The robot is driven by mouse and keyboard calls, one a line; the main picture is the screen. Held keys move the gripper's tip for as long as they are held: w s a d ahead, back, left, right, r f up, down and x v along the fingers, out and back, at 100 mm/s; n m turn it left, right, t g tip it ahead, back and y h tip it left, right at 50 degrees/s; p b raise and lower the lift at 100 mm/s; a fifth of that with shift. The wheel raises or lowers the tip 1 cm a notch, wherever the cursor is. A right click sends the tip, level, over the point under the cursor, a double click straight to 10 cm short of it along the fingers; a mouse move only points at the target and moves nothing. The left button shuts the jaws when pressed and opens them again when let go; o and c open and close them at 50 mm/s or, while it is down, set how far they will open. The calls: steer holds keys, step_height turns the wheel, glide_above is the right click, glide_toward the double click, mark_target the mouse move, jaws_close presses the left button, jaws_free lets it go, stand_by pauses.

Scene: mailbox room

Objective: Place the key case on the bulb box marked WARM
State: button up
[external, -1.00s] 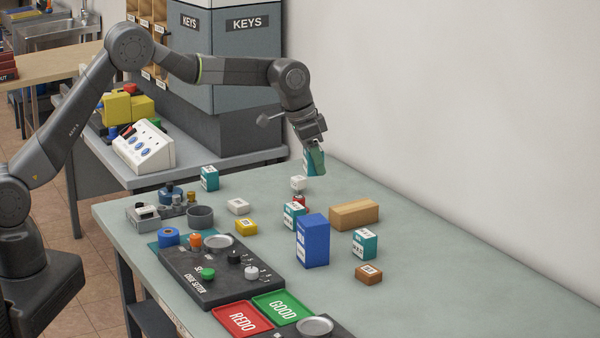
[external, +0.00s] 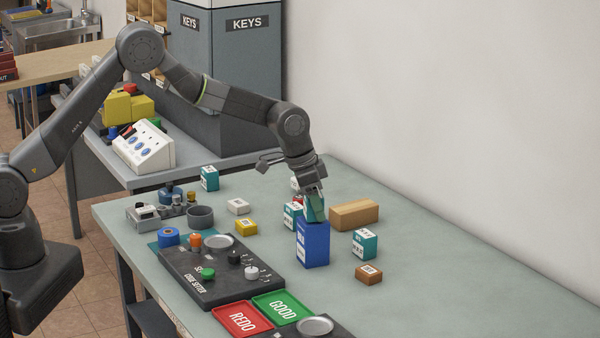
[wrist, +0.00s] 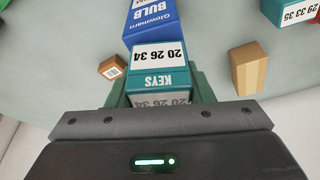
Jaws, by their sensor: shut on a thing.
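My gripper (external: 315,208) is shut on a teal and white key case (wrist: 160,58), which reads KEYS 20 26 34 in the wrist view. A blue bulb box (external: 312,246) stands upright on the table, directly under my gripper in the external view. In the wrist view the blue box (wrist: 150,20) shows the words Glowmarn BULB just beyond the case. The word WARM is not readable. The case sits over or very close to the top of the box; I cannot tell whether they touch. My fingers partly hide the case in the external view.
Other teal cases (external: 365,243) stand nearby, one (external: 292,216) close behind the blue box to the left. A cardboard box (external: 355,214) lies behind to the right, a small brown box (external: 369,273) in front right. A dark panel (external: 205,275) lies left. The table's right side is clear.

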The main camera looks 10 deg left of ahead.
steer(key=shift+f, duration=0.25)
steer(key=o, duration=1)
steer(key=shift+r, duration=0.45)
steer(key=b+v, duration=0.2)
steer(key=v, duration=0.9)
steer(key=shift+s+a+r, duration=0.1)
steer(key=shift+a+r, duration=0.05)
steer(key=shift+r, duration=0.1)
